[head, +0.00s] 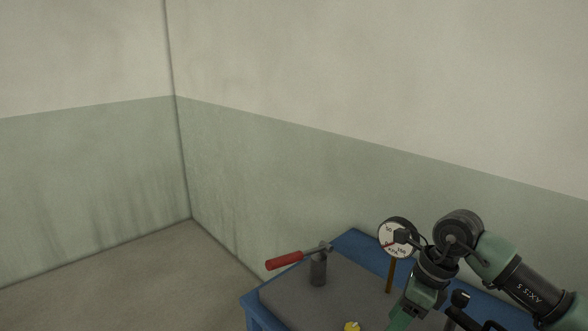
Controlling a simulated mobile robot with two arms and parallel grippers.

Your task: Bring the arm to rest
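My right arm comes in from the lower right over a blue table. Its wrist bends downward, and the green and dark end part with my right gripper (418,300) runs to the bottom edge of the head view. The fingertips cannot be made out, so I cannot tell whether it is open or shut, or holds anything. My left gripper is not in view.
The blue table (254,308) with a grey top stands near the wall. On it are a red-handled lever (285,260) on a grey post, a round dial gauge (390,236) on a brown stem, partly behind my wrist, and a yellow piece (352,326). Floor at left is clear.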

